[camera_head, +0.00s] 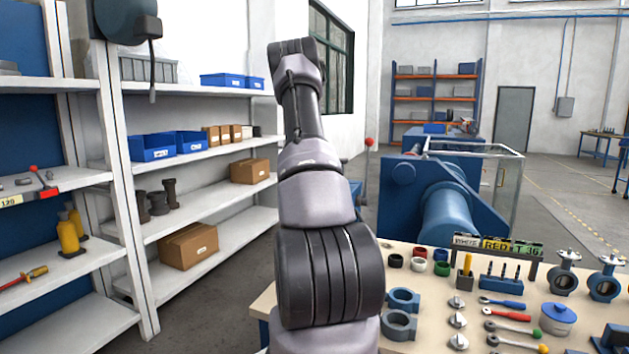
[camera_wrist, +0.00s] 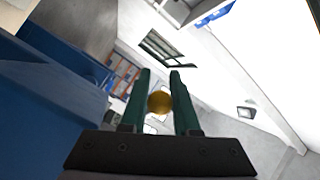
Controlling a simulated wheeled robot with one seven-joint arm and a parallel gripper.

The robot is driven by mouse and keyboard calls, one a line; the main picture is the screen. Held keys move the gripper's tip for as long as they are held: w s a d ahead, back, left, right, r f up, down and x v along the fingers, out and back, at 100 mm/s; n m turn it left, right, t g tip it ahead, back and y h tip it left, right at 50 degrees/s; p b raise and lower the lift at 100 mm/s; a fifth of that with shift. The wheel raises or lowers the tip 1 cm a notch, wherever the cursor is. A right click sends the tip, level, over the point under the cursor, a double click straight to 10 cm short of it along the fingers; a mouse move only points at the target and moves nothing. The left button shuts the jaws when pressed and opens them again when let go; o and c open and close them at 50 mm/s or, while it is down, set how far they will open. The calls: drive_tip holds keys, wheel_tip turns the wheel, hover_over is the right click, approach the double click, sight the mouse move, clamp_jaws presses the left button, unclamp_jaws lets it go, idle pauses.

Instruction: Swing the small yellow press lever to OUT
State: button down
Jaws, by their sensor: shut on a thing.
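In the wrist view my gripper (camera_wrist: 160,80) has its two dark green fingers on either side of a round yellow-brown knob (camera_wrist: 160,103). It is shut on this knob, which looks like the end of the small yellow press lever. The rest of the lever is hidden, and no OUT mark can be read. In the head view my arm hides the gripper and the yellow lever. The blue press (camera_head: 448,211) stands right of my arm, and a large blue body (camera_wrist: 45,100) fills the left of the wrist view.
A red-knobbed lever (camera_head: 369,142) stands just left of the press. A workbench (camera_head: 440,310) with tools, rings and valves is at the lower right. White shelves (camera_head: 200,88) with boxes stand at left. Open floor (camera_head: 570,185) lies beyond the press at right.

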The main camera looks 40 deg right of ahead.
drive_tip(key=s+n+t+y, duration=0.1)
drive_tip(key=y, duration=0.1)
drive_tip(key=n+t+y, duration=0.1)
drive_tip(key=n+y, duration=0.1)
drive_tip(key=s+a+n+y, duration=0.1)
drive_tip(key=y, duration=0.1)
drive_tip(key=shift+s+a+t+y, duration=0.1)
drive_tip(key=shift+s+t+y, duration=0.2)
drive_tip(key=shift+s+t, duration=0.1)
drive_tip(key=shift+s+a+n+y, duration=0.15)
drive_tip(key=shift+s+n+y, duration=0.15)
drive_tip(key=shift+n+y, duration=0.55)
drive_tip(key=shift+s+a+n+y, duration=0.1)
drive_tip(key=shift+s+n+y, duration=0.35)
drive_tip(key=shift+y, duration=0.7)
drive_tip(key=shift+s+a+n+y, duration=0.15)
drive_tip(key=shift+s+n+y, duration=0.05)
drive_tip(key=shift+n+y, duration=0.7)
drive_tip(key=c, duration=0.7)
unclamp_jaws()
drive_tip(key=shift+o, duration=0.2)
